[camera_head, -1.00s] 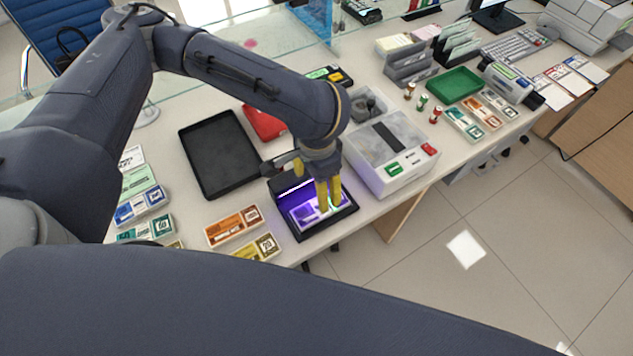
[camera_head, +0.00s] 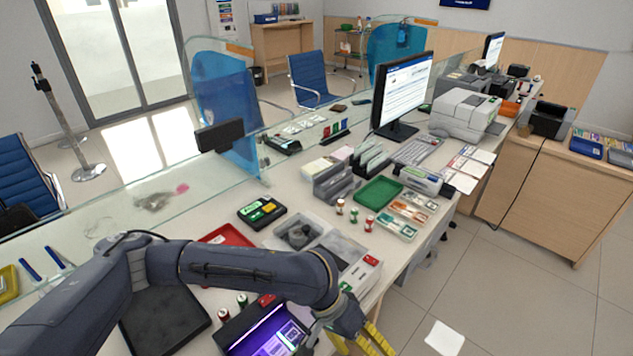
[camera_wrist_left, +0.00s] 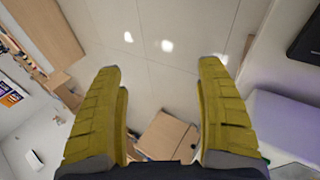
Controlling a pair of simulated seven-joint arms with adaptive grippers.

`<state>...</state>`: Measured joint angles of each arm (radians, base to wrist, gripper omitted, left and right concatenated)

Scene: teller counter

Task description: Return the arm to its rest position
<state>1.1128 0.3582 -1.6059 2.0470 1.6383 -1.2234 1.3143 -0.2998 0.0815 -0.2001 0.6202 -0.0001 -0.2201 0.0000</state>
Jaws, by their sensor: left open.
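My left arm reaches in from the left in the head view, and its gripper (camera_head: 362,343) is at the bottom, partly cut off by the frame edge. It hangs at the counter's front edge, to the right of the purple-lit device (camera_head: 262,330). In the left wrist view the two yellow fingers (camera_wrist_left: 162,115) stand wide apart with nothing between them. Floor tiles and a brown box-like shape (camera_wrist_left: 165,138) show beyond them. My right gripper is not in view.
The counter holds a black tray (camera_head: 165,322), a red tray (camera_head: 228,236), a grey and white machine (camera_head: 345,250), a green tray (camera_head: 378,192) and a monitor (camera_head: 402,92). A glass screen (camera_head: 130,210) runs along the far side. Open tiled floor (camera_head: 520,290) lies at right.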

